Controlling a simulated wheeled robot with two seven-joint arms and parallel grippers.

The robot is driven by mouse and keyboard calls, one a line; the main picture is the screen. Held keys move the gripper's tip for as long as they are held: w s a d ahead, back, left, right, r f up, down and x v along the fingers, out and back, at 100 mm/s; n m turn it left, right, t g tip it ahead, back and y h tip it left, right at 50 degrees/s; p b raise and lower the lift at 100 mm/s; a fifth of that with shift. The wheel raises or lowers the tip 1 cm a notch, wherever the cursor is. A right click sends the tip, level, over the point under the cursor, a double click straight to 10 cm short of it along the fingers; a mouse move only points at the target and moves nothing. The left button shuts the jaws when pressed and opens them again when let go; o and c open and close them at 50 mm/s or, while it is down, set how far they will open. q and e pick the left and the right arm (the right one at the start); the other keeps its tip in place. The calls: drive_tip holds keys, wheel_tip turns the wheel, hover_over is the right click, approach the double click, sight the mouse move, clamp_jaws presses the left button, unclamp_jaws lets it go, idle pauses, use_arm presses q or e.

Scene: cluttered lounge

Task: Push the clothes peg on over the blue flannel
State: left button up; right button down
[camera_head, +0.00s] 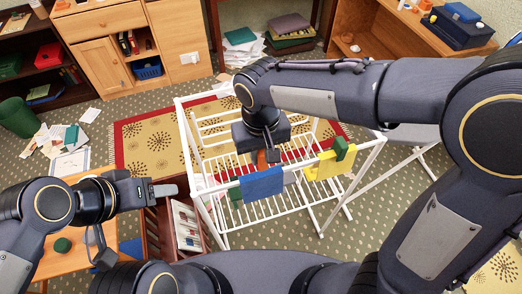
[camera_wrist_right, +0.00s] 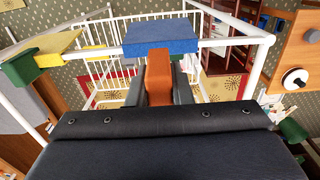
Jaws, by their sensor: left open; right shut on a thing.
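The blue flannel (camera_head: 263,186) hangs over the near rail of a white drying rack (camera_head: 221,239). It also shows in the right wrist view (camera_wrist_right: 160,47). My right gripper (camera_head: 268,155) is shut on an orange clothes peg (camera_wrist_right: 158,68), just behind the flannel in the head view. In the right wrist view the peg's far end overlaps the flannel's lower edge; I cannot tell whether they touch. In the head view the peg (camera_head: 261,157) is mostly hidden by the gripper. My left gripper (camera_head: 165,190) is open and empty, left of the rack.
A yellow cloth (camera_head: 328,168) with a green peg (camera_head: 341,148) hangs to the right on the same rail. A wooden table (camera_head: 70,262) and a reddish-brown crate (camera_head: 158,228) stand at the left. Papers (camera_head: 70,160) lie on the floor.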

use_arm(q)
drive_tip(key=shift+f+b, duration=1.55)
drive_tip(key=shift+f, duration=0.2)
use_arm(e)
hover_over(261, 174)
drive_tip(key=shift+f, duration=2.25)
use_arm(q)
drive_tip(key=shift+f+b, duration=0.65)
use_arm(e)
drive_tip(key=shift+f, duration=1.05)
